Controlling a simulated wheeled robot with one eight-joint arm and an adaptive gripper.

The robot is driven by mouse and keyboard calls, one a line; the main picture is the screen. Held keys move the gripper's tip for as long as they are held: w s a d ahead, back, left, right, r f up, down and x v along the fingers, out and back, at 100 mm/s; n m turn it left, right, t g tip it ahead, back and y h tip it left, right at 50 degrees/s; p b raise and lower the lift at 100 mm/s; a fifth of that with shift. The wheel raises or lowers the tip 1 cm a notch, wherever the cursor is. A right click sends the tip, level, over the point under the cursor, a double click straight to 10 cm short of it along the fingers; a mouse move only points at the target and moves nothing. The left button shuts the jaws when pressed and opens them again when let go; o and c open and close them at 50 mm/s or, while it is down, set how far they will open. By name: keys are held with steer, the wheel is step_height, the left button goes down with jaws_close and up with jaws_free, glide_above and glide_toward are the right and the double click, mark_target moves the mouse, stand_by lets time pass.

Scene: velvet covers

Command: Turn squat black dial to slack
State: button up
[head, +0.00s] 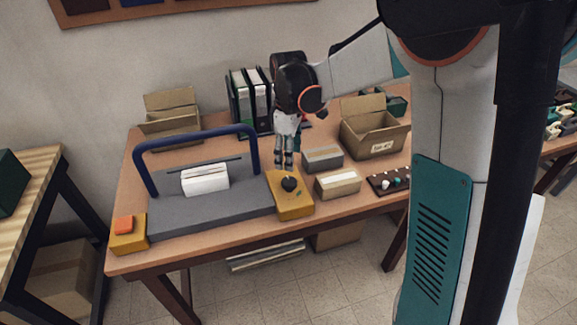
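The squat black dial (290,184) sits on top of a yellow box (292,205) at the right end of a grey machine bed (213,212). A small green mark lies on the yellow top beside the dial. Any lettering for slack is too small to read. My gripper (284,165) points down just behind and above the dial, and seems apart from it. Its two fingers look close together and nothing shows between them. Whether they are open or shut is too small to tell.
A blue bar (195,140) arches over the bed, where a white block (205,179) sits. An orange button (124,224) is at the left. Grey (323,158) and beige (338,183) boxes, a small knob panel (390,182) and an open carton (373,138) stand right. Binders (250,95) stand behind.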

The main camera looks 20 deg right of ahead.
steer(key=shift+r, duration=1.05)
steer(key=s+r+m+t, duration=0.3)
steer(key=s+r+m, duration=0.2)
steer(key=s+r, duration=0.5)
steer(key=s+f+m+t, duration=0.2)
steer(key=s+m+t, duration=0.2)
steer(key=s, duration=1)
steer(key=shift+f+m, duration=0.3)
steer(key=shift+m, duration=0.9)
